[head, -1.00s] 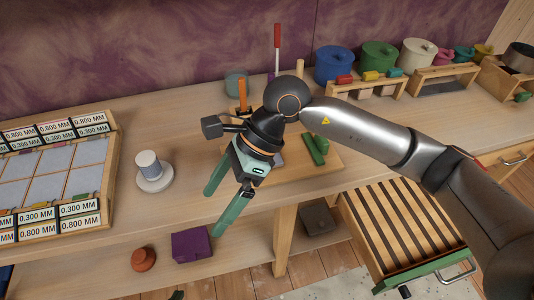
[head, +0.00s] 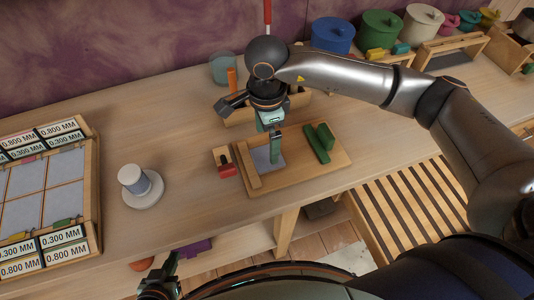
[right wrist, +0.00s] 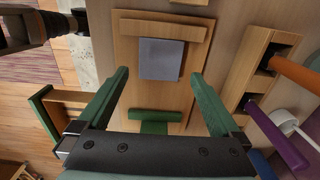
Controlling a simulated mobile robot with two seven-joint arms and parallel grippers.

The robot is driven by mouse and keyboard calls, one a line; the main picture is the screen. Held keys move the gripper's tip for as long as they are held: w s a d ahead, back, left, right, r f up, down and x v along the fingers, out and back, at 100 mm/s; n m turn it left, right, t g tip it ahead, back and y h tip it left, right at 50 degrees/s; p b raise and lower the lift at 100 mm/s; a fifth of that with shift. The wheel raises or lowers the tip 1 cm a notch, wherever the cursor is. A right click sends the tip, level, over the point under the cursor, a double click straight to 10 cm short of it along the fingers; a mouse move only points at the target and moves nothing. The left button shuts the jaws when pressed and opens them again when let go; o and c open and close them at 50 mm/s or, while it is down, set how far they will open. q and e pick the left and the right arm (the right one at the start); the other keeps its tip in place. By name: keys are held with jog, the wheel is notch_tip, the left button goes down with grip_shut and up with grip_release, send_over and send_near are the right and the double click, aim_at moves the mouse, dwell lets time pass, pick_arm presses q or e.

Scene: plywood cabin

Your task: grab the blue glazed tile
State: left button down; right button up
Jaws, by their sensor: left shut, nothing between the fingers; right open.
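The blue glazed tile is a flat grey-blue square (right wrist: 161,58) lying on a wooden board (right wrist: 127,72) between a wooden strip and a green block. In the head view the tile (head: 263,161) is partly covered by my right gripper (head: 276,146), which points down over the board. In the right wrist view the open, empty fingers of the right gripper (right wrist: 160,76) stand either side of the tile's near end, apart from it. How high they are above it I cannot tell. My left gripper (head: 160,276) is low at the bottom left of the head view, empty and shut.
Green blocks (head: 319,142) lie on the board right of the tile, and a small red-fronted block (head: 226,166) sits to its left. A wooden holder with upright tools stands behind. A white spool (head: 141,186) and labelled tile rack (head: 84,190) are left. Bench between is clear.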

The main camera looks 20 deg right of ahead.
aim_at(266, 157)
jog(key=shift+a+f+p, duration=0.1)
jog(key=shift+f+p, duration=0.6)
jog(key=shift+f, duration=2.35)
jog(key=c, duration=1.2)
